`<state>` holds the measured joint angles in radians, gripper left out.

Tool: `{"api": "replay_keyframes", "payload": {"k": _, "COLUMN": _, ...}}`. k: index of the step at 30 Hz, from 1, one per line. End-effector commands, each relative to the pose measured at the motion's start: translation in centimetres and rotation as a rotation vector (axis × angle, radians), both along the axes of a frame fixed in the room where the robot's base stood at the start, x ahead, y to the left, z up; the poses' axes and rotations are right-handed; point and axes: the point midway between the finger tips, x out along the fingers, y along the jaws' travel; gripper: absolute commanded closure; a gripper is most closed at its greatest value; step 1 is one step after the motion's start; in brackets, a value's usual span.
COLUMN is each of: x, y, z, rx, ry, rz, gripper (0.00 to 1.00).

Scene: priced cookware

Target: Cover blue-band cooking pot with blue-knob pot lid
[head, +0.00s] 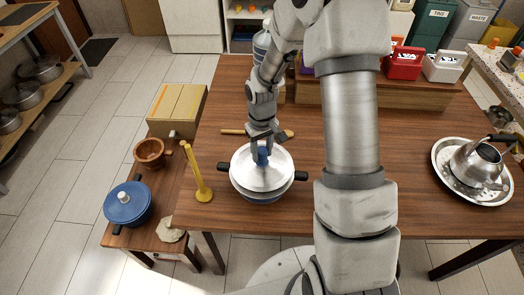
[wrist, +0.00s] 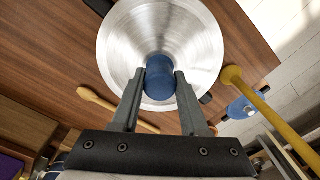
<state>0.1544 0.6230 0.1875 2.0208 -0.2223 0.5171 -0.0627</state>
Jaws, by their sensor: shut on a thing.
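The pot lid, a brushed silver disc (head: 250,172) with a blue knob (head: 262,157), is directly over the cooking pot (head: 262,197) near the table's front edge. The pot has black handles on both sides, and a dark bluish side shows below the lid. My gripper (head: 263,148) comes from above and is shut on the knob. In the wrist view, both fingers of my gripper (wrist: 160,78) clasp the blue knob (wrist: 159,82), with the silver lid (wrist: 125,45) behind it. The lid hides the pot's opening. I cannot tell whether the lid rests on the rim or hovers just above.
A wooden spoon (head: 233,131) lies behind the pot. A yellow-handled tool (head: 197,175) stands to its left. A lower bench holds a blue lidded pot (head: 127,204) and a wooden bowl (head: 149,152). A kettle (head: 473,163) on a round tray (head: 491,197) stands at the right.

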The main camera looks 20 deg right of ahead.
Motion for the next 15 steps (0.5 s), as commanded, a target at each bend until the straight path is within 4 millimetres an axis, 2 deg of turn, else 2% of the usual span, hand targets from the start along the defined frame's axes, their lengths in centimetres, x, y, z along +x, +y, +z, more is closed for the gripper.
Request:
{"api": "replay_keyframes", "payload": {"k": 8, "x": 0.0, "y": 0.0, "z": -0.1, "rx": 0.000, "ry": 0.000, "rz": -0.001, "gripper": 1.00}}
{"api": "replay_keyframes", "payload": {"k": 15, "x": 0.0, "y": 0.0, "z": -1.2, "rx": 0.000, "ry": 0.000, "rz": 0.000, "gripper": 1.00}}
